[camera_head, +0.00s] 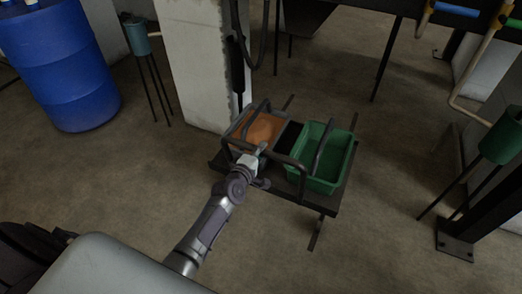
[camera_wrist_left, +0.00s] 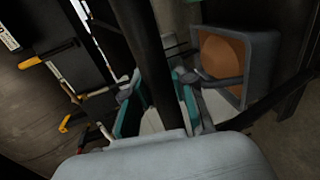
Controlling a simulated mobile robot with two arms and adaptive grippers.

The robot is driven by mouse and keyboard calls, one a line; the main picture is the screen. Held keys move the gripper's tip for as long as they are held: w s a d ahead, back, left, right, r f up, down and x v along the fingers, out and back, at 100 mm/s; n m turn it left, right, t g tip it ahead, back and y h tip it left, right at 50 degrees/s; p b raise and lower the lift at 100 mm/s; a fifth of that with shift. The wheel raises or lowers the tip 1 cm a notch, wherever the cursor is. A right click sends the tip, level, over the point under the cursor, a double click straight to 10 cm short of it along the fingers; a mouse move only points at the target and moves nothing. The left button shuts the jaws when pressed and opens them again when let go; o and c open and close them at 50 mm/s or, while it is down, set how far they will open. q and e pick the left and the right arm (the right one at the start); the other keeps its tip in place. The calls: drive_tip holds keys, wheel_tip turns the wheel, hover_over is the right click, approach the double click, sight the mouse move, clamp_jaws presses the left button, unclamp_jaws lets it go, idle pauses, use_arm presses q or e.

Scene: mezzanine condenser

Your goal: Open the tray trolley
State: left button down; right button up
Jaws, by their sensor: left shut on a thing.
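The tray trolley (camera_head: 331,206) stands low on the floor in the middle of the head view, with a dark flat base and dark tubular bars. An open green tray (camera_head: 343,160) sits on its right side. A grey-rimmed tray with an orange inside (camera_head: 266,127) sits on its left side and also shows in the wrist view (camera_wrist_left: 222,58). My right gripper is not in view.
A pale pillar (camera_head: 192,65) stands just behind the trolley. A blue drum (camera_head: 62,62) and a teal pot on thin legs (camera_head: 136,37) are at the upper left. A green funnel on legs (camera_head: 502,137) and a dark post are at the right. The floor left of the trolley is clear.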

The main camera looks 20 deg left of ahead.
use_arm(q)
drive_tip(key=shift+f, duration=0.1)
drive_tip(key=c, duration=0.9)
unclamp_jaws()
drive_tip(key=s, duration=0.4)
drive_tip(key=s+r, duration=0.1)
drive_tip(key=s, duration=0.2)
drive_tip(key=s+r, duration=0.1)
drive_tip(key=s, duration=0.3)
drive_tip(key=shift+s+a+r, duration=0.2)
drive_tip(key=shift+s+r, duration=0.05)
drive_tip(key=shift+s, duration=0.1)
